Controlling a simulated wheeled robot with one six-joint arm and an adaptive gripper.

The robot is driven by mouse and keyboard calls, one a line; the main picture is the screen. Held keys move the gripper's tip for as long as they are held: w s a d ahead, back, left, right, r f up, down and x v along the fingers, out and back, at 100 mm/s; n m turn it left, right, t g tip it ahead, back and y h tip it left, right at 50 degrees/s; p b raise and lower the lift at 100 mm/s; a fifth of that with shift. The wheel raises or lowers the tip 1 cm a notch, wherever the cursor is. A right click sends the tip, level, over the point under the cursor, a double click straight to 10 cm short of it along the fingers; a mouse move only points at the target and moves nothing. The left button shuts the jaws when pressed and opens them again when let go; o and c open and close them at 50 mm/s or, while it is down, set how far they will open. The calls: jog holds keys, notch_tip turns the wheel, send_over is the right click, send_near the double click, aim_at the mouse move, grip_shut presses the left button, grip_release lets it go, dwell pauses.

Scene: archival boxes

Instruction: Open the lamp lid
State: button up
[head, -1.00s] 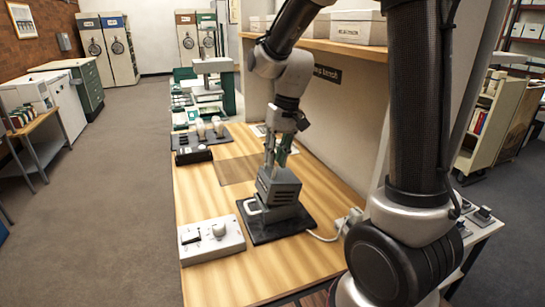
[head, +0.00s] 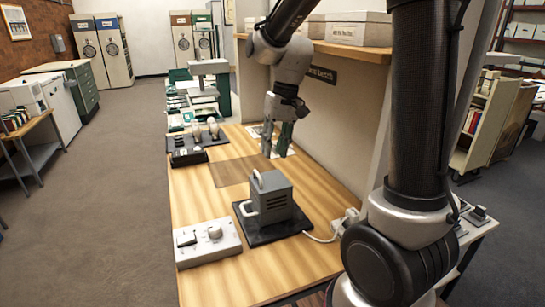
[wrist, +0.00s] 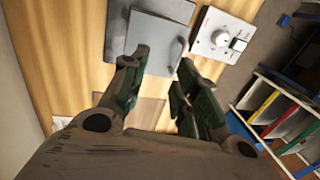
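The lamp housing (head: 275,202) is a grey box with slots in its side, standing on a black base plate (head: 268,231). Its flat grey top, the lid (head: 270,181), looks closed. A pale upright bar handle (head: 256,181) stands at the left edge of the top, and a second pale loop sits low on the left side. My gripper (head: 274,153) is above and behind the box, apart from it, with its fingers spread and empty. In the wrist view, the lid (wrist: 152,36) and its bar handle (wrist: 177,53) lie beyond the open fingertips (wrist: 160,67).
A white control box (head: 208,243) with a knob and switch stands to the left front. A white plug and cable (head: 347,221) lie to the right. A black tray with several bulbs (head: 198,137) is farther back. A wall and shelf (head: 335,52) border the wooden bench's right side.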

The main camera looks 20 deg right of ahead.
notch_tip(320, 180, up, 8)
jog(key=d, duration=0.1)
jog(key=shift+d, duration=0.35)
jog(key=shift+s, duration=0.1)
